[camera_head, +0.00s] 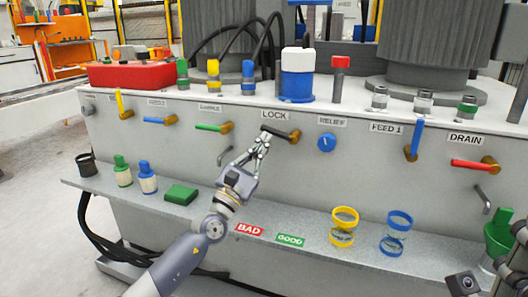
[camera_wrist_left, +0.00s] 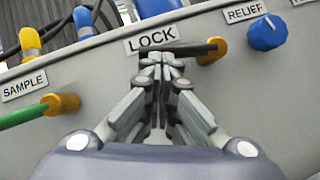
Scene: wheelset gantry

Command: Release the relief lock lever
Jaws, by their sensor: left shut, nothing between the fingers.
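The lock lever (camera_head: 279,133) is a dark bar under the LOCK label, on a brass hub (camera_head: 295,136) at its right end. It points left, nearly level; it also shows in the left wrist view (camera_wrist_left: 192,49). My left gripper (camera_head: 263,142) is shut and empty, its fingertips at the left part of the lever. In the left wrist view the fingertips (camera_wrist_left: 163,66) overlap the lever's lower edge; I cannot tell whether they touch it. Parts of my right arm show at the lower right edge of the head view; its fingers are not clear.
The blue RELIEF knob (camera_head: 326,143) is right of the lever. The green SAMPLE lever (camera_head: 211,127) is to its left. The blue FEED 1 lever (camera_head: 414,137) and red DRAIN lever (camera_head: 471,164) are further right. A shelf (camera_head: 205,212) below holds bottles, rings and a green block.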

